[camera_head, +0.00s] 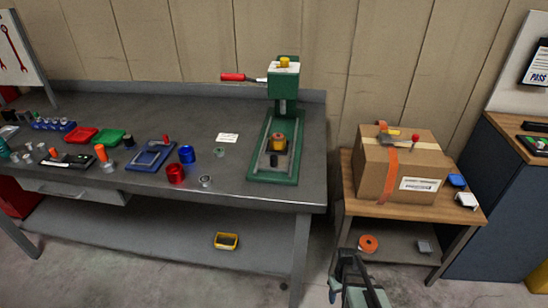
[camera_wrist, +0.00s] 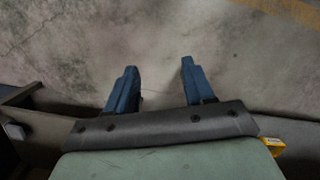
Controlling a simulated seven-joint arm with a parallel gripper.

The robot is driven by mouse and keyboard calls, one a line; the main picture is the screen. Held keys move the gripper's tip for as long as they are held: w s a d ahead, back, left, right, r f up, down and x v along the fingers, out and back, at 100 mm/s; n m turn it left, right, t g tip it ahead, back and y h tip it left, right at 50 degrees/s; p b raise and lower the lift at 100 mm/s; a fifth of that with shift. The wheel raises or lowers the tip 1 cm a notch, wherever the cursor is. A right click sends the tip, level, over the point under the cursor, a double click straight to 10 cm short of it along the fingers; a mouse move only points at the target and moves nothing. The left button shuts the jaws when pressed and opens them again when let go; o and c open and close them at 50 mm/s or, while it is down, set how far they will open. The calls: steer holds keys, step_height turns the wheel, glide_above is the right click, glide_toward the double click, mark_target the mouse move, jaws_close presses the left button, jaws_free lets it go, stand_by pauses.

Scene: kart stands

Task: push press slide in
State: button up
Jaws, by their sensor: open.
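A green press (camera_head: 284,80) stands at the right end of the grey workbench, with a red-handled lever (camera_head: 234,77) pointing left from its head. On its green base (camera_head: 258,172) is a dark slide with an orange-yellow round part (camera_head: 278,143) on it and a small black knob (camera_head: 273,160) at its front. The slide lies below the press head; how far in it sits I cannot tell. My gripper (camera_wrist: 155,85) is open and empty over the concrete floor, its two blue fingers spread. In the head view my arm's end is at the bottom, right of the bench and well away from the press.
The workbench (camera_head: 240,115) carries a red cup (camera_head: 176,174), a blue cup (camera_head: 187,154) and a blue fixture (camera_head: 150,157) left of the press. A wooden side table (camera_head: 465,212) with a cardboard box (camera_head: 385,180) stands right. A yellow bin (camera_head: 226,241) sits on the lower shelf.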

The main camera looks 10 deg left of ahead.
steer(key=w+a+r+n+t, duration=0.1)
steer(key=w+r+n+t, duration=0.1)
steer(key=w+r, duration=0.8)
steer(key=w+r+n+t, duration=0.2)
steer(key=w+r, duration=0.5)
steer(key=w, duration=0.6)
steer(key=w+a+r+n+t, duration=0.1)
steer(key=w+r+n+t, duration=0.1)
steer(key=w+r, duration=0.7)
steer(key=w+a+r+n+t, duration=0.2)
steer(key=w+r, duration=0.3)
steer(key=r, duration=0.8)
step_height(320, 180, up, 19)
steer(key=n+g+y, duration=0.4)
steer(key=g+y, duration=0.1)
glide_above(274, 157)
steer(key=d, duration=0.5)
steer(key=x, duration=1.3)
steer(key=shift+s+d+f, duration=0.1)
steer(key=shift+s+d, duration=0.05)
steer(key=shift+s, duration=0.15)
steer(key=shift+c, duration=0.2)
jaws_close()
